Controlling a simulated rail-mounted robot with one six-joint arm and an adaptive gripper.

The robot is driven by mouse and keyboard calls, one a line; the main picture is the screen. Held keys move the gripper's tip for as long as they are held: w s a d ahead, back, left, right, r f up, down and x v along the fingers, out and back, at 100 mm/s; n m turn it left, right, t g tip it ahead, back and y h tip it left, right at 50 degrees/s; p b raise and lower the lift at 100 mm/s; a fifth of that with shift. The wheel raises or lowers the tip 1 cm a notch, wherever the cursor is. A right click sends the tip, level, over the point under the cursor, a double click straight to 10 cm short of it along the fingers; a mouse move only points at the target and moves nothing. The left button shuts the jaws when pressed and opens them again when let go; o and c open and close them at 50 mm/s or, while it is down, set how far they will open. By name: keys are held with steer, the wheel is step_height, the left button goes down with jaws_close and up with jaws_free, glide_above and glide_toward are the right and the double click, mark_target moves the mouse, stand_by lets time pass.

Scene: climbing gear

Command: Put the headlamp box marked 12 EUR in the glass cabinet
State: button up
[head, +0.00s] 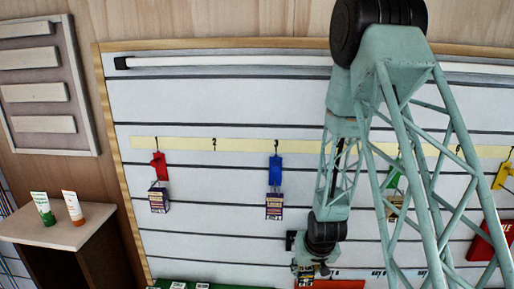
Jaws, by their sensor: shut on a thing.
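My gripper (308,267) is at the bottom edge, right of centre, pointing down at the end of my pale green arm. It is shut on a small box-like thing (305,280), mostly hidden and cut off by the frame; its marking cannot be read. Small printed boxes hang on the slatted wall: one under a red item (159,199), one under a blue item (274,206), and one under a green item (395,209), partly behind my arm. No 12 EUR mark is legible. No glass cabinet can be made out.
A wooden side stand (48,232) at left holds two tubes. A yellow numbered strip (240,145) crosses the slatted wall (220,110). Green items (200,286) and a red sign (338,284) line the bottom edge. A yellow item (501,175) and a red one (490,242) are at right.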

steer(key=shift+r, duration=0.1)
steer(key=shift+s+d+r+m, duration=0.2)
steer(key=shift+d+r+m, duration=0.1)
steer(key=shift+d+r, duration=0.3)
steer(key=s+d+r+m+h+p, duration=0.1)
steer(key=s+d+r+m+p, duration=0.2)
steer(key=s+d+r+m, duration=0.2)
steer(key=s+d+r+m+g+h+p, duration=0.1)
steer(key=s+d+r+m+h+p, duration=0.1)
steer(key=s+d+r, duration=0.4)
steer(key=shift+s+d+r+m+g+h+p, duration=0.35)
steer(key=shift+s+r+m+p, duration=0.75)
steer(key=shift+s+r, duration=1.6)
steer(key=shift+w+d+r+m+b, duration=0.1)
steer(key=shift+w+r+m+b, duration=0.1)
steer(key=shift+w+m+b, duration=0.1)
